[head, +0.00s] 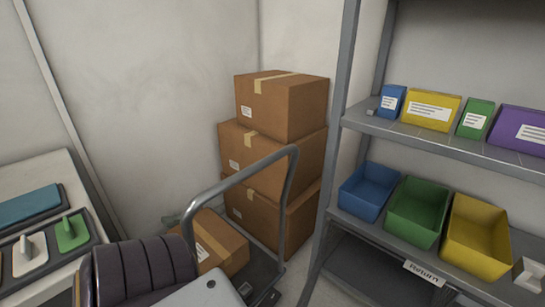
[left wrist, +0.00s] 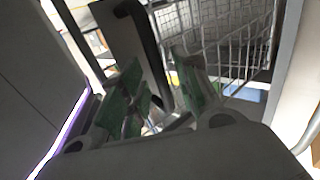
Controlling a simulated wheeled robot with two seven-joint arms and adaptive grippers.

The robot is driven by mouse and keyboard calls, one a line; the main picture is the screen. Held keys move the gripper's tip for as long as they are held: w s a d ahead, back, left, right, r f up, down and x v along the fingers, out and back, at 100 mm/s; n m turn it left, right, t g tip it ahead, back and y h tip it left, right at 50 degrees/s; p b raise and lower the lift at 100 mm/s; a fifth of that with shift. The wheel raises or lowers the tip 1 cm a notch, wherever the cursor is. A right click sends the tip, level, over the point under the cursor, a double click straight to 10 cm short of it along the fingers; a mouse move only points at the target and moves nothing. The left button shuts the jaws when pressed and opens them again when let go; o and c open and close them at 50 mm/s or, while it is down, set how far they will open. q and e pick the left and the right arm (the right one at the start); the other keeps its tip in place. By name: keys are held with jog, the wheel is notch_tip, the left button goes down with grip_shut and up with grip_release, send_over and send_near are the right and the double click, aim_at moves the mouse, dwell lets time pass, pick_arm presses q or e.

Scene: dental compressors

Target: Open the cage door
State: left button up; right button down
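The wire cage (left wrist: 225,35) shows in the left wrist view at the upper right, with a grid of pale metal bars. A dark handle-like bar (left wrist: 151,50) runs down beside it, curved at its top. My left gripper (left wrist: 157,58) has green fingers that stand apart. The dark bar shows in the gap between them; I cannot tell whether it lies between the fingers or behind them, or whether they touch it. The cage door is not distinct from the rest of the cage. The head view shows no cage and neither gripper.
In the head view, stacked cardboard boxes (head: 275,155) stand by the wall behind a cart with a grey handle (head: 240,178). A shelf (head: 425,140) with coloured bins fills the right. A pale counter (head: 40,170) is at the left.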

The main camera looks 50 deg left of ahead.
pick_arm(q)
jog(key=shift+w, duration=0.1)
jog(key=v, duration=0.7)
jog(key=shift+s, duration=0.25)
jog(key=shift+a, duration=0.15)
dwell(0.6)
